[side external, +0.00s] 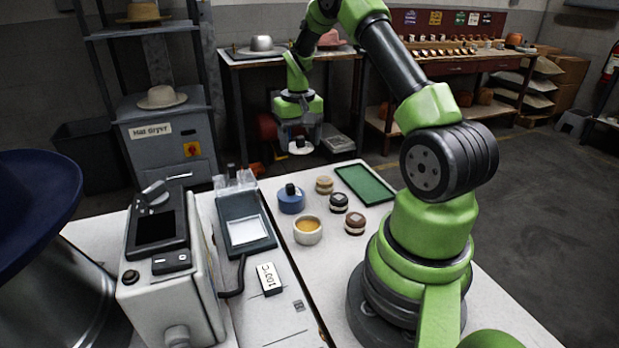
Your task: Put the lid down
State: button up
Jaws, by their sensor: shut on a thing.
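My gripper (300,138) is shut on a lid (300,149), a small whitish disc with a dark knob. It holds the lid in the air beyond the far part of the white table (330,270) in the picture. An open cream jar (307,236) with amber contents stands on the table, lower than the gripper and apart from it. The fingertips are small in the side external view, so their exact hold on the lid is hard to see.
A blue jar (291,201), tan jar (324,185), black jar (339,203) and brown jar (355,223) stand close around the open jar. A green tray (366,181) lies behind them. A scale (245,232) and a white machine (165,275) stand at left.

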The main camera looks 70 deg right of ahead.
send_over(309, 176)
jog(key=f, duration=0.1)
notch_tip(309, 176, down, 10)
dwell(0.4)
jog(key=shift+f, duration=0.1)
jog(key=o, duration=0.9)
